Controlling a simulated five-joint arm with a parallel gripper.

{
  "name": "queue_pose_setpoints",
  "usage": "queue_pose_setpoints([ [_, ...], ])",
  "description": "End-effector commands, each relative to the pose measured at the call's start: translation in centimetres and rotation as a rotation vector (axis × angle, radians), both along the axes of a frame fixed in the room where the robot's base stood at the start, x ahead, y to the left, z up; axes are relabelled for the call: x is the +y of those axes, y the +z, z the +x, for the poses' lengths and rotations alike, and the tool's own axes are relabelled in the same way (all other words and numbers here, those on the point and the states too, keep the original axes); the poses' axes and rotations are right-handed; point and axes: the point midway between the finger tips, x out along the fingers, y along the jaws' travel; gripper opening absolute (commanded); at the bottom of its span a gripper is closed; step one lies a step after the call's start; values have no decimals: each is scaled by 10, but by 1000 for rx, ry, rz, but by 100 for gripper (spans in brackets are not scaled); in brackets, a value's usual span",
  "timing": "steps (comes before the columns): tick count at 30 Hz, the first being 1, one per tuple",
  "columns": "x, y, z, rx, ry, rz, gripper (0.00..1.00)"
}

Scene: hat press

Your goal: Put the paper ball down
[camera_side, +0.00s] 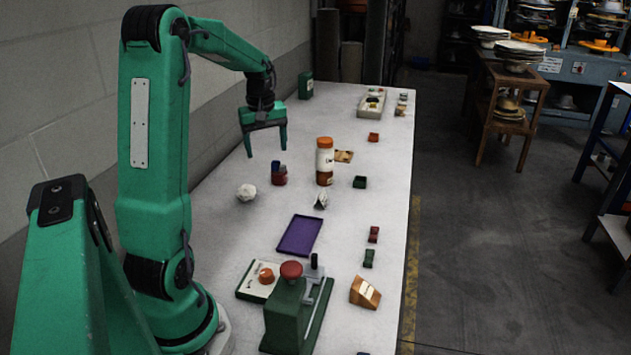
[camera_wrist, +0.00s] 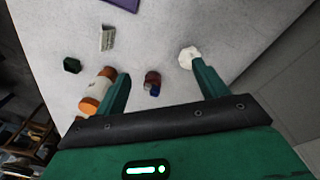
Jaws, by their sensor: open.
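The paper ball (camera_side: 246,192) is a crumpled white lump resting on the pale table, left of the purple tray and toward the wall. In the wrist view the paper ball (camera_wrist: 187,56) shows just beyond the tip of the right finger. My gripper (camera_side: 266,152) is open and empty, pointing down above the table, beyond the ball in the side view. In the wrist view my gripper (camera_wrist: 161,70) has its two green fingers spread apart, with nothing held between them.
A small red and blue item (camera_side: 279,175) stands below my fingers. An orange-capped bottle (camera_side: 325,162) stands to its right. Bare table surrounds the ball.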

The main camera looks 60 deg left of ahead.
Motion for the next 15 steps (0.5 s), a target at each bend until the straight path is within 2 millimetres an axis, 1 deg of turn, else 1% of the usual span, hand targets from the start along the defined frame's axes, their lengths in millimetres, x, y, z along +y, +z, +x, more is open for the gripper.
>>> queue_pose_setpoints([
  [1, -19, 10, 5, -12, -60, 15, 72],
  [7, -85, 38, 11, -56, -295, 70, 72],
  [11, -127, 52, 8, -84, -447, 104, 72],
  [15, -169, 63, 0, -118, -608, 143, 72],
])
